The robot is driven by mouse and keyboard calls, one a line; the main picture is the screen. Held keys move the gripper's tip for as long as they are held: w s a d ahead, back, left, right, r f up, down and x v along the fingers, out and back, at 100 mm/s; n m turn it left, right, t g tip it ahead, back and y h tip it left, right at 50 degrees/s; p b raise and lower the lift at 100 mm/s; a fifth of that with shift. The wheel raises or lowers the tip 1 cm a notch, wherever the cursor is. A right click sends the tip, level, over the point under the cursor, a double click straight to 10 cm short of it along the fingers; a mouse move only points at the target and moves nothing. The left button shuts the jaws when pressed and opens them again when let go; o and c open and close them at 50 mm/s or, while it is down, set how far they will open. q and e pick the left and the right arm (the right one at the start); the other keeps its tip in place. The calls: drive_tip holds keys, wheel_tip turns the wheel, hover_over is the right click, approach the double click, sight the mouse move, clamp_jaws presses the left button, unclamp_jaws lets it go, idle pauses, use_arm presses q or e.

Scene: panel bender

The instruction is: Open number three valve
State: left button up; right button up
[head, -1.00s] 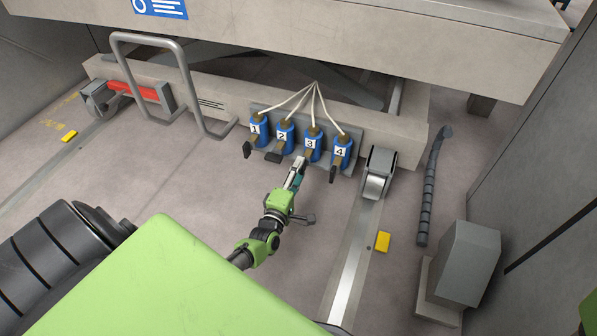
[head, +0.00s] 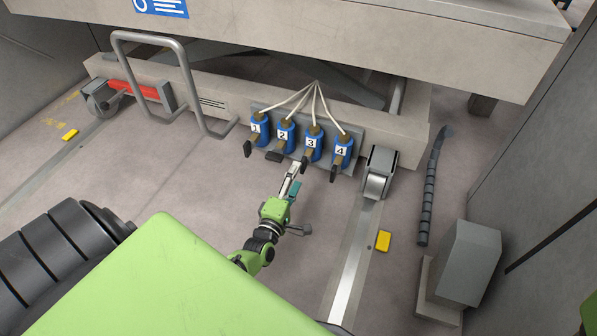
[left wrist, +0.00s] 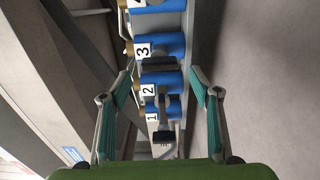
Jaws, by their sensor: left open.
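The number three valve (head: 312,143) is a blue cylinder with a white "3" label, in a row between valve 2 (head: 284,133) and valve 4 (head: 342,152). Its dark handle (head: 307,161) sticks out at the lower front. My left gripper (head: 295,167) is open and empty, just below and in front of that handle. In the left wrist view, the black handle (left wrist: 160,64) of valve 3 (left wrist: 173,45) shows between the spread fingertips (left wrist: 162,74), seemingly untouched. Valve 2's handle is below it there. My right gripper is not in view.
Valve 1 (head: 258,127) ends the row at the left. A grey bent-tube handle (head: 187,75) stands left of the valves. A grey roller (head: 377,175) and yellow block (head: 383,241) are to the right.

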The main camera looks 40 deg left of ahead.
use_arm(q)
drive_tip(key=v, duration=0.4)
idle(0.4)
